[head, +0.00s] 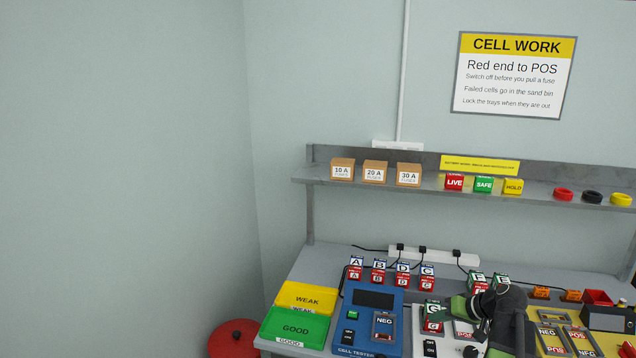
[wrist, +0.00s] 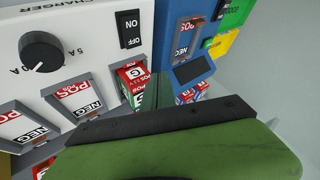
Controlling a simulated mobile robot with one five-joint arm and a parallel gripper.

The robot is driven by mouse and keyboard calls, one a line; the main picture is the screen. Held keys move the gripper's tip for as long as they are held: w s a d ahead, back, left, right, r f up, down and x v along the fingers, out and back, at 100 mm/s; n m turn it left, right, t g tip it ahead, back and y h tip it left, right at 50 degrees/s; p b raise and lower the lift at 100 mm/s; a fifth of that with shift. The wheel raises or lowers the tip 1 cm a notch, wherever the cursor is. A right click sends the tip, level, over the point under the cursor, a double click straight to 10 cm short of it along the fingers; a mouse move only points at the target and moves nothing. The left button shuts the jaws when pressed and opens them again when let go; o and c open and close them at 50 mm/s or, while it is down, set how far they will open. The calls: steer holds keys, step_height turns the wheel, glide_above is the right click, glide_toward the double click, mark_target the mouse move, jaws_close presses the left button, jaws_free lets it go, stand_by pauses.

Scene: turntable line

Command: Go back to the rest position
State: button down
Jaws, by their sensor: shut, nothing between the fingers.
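My gripper (head: 450,309) is shut and empty, above the workbench at the front of the charger in the head view. In the wrist view its green and dark gripper (wrist: 165,122) fills the bottom of the picture. A cell marked G (wrist: 136,88), red and green, stands in a bay of the white charger (wrist: 95,28), just beyond the gripper. The gripper looks close to that cell; I cannot tell whether they touch. My dark arm hides part of the charger in the head view.
The blue cell tester (head: 355,338) stands left of the charger, with the yellow WEAK tray (head: 318,290) and green GOOD tray (head: 317,325) beside it. Several lettered cells (head: 379,276) stand behind. A shelf (head: 330,181) runs above. A red bin (head: 228,341) is at lower left.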

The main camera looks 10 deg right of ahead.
steer(key=a+n, duration=0.1)
steer(key=a, duration=0.4)
steer(key=w+a+f+n+g, duration=0.1)
steer(key=a, duration=0.4)
steer(key=a+g, duration=0.1)
steer(key=a, duration=0.4)
steer(key=shift+w+a+f+n+y, duration=0.3)
steer(key=shift+w+a+f+n, duration=0.1)
steer(key=s+a+f+n+g+h, duration=0.15)
steer(key=s+a, duration=0.25)
steer(key=a, duration=0.5)
steer(key=s+a+f+n+g+h, duration=0.1)
steer(key=s+a+f+g, duration=0.2)
steer(key=a, duration=0.5)
steer(key=s+d+m+h, duration=0.1)
steer(key=s+d, duration=0.1)
steer(key=s+d+m+g+h, duration=0.1)
steer(key=d+m+h, duration=0.1)
steer(key=shift+s+d+f, duration=0.15)
steer(key=shift+s+d, duration=0.05)
steer(key=shift+s, duration=0.15)
